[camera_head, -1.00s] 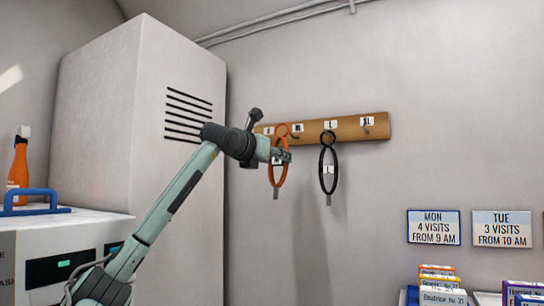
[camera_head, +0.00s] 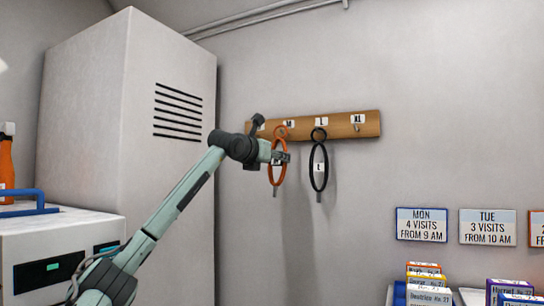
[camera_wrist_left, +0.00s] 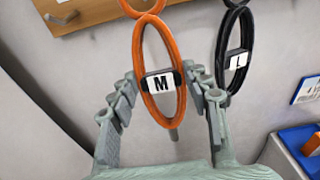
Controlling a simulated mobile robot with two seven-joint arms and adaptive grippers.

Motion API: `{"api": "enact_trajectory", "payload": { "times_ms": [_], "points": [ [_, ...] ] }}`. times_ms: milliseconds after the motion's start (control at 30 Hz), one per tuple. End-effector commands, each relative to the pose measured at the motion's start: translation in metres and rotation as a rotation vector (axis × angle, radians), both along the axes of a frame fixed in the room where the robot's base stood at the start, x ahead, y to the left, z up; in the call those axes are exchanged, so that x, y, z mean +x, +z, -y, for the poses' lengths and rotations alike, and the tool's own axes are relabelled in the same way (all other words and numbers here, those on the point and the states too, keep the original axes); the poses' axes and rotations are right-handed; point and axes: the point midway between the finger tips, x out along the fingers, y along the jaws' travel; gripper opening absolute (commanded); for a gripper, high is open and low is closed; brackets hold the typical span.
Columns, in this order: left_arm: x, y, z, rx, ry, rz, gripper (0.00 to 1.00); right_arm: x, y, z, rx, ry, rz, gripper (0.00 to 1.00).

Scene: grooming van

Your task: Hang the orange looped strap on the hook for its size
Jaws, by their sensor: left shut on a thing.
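The orange looped strap (camera_head: 284,174) has a small upper loop, a longer lower loop and a tag marked M, clear in the left wrist view (camera_wrist_left: 173,46). My left gripper (camera_head: 283,157) is shut on the strap at its lower loop, with a finger on each side. The strap hangs upright in front of the wooden hook board (camera_head: 340,127). Its upper loop is just below the board's M label (camera_head: 289,124). I cannot tell whether this loop is around the M hook. My right gripper is out of view.
A black looped strap (camera_head: 325,172) tagged L hangs under the board's L label (camera_head: 321,121), close right of the orange one. The XL hook (camera_head: 357,128) is bare. A tall vented cabinet (camera_head: 90,120) stands left. Card boxes (camera_head: 428,297) are low at right.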

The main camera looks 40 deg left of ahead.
Motion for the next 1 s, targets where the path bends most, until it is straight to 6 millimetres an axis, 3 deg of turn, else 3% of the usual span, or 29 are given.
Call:
{"api": "enact_trajectory", "payload": {
  "times_ms": [300,1000],
  "points": [
    [0.014,-0.006,-0.004,0.0,-0.001,0.0,0.15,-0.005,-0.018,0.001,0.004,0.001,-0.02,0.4],
    [0.019,-0.011,-0.006,0.002,0.0,0.002,0.15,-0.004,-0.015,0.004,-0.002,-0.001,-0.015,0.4]
  ]
}}
